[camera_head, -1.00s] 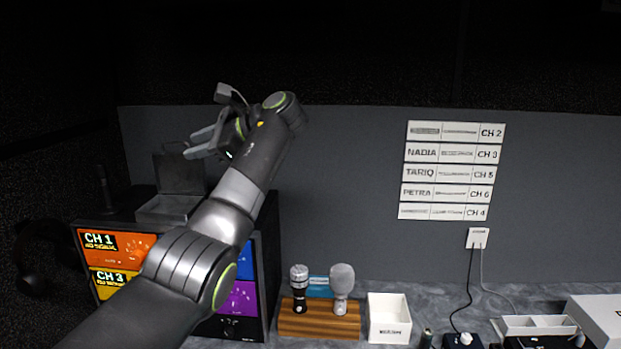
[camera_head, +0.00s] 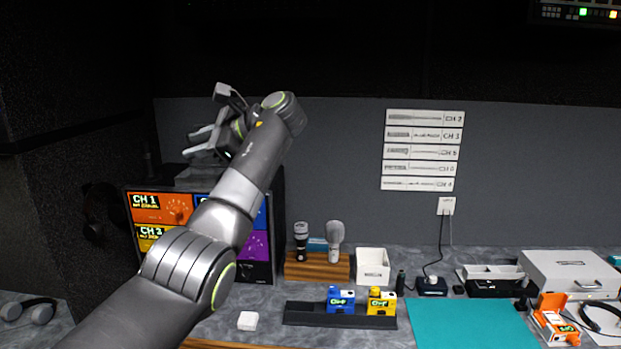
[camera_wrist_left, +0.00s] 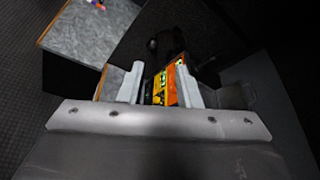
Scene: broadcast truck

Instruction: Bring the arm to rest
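My left arm (camera_head: 238,190) comes in from the lower left and is raised in front of the monitor. My left gripper (camera_head: 198,142) is high, above the top left of the monitor (camera_head: 262,215), with its fingers pointing left. In the left wrist view the two fingers of the left gripper (camera_wrist_left: 163,80) stand apart with nothing held between them. The monitor's orange and yellow panels (camera_wrist_left: 172,86) show beyond the gap. My right gripper is in neither view.
The counter holds a wooden microphone stand (camera_head: 318,267), a white box (camera_head: 373,267), a black tray (camera_head: 300,314) with blue (camera_head: 341,300) and yellow packs (camera_head: 381,302), a teal mat (camera_head: 470,325) and a white case (camera_head: 570,274). Headphones (camera_head: 28,310) lie at far left. Air around the gripper is free.

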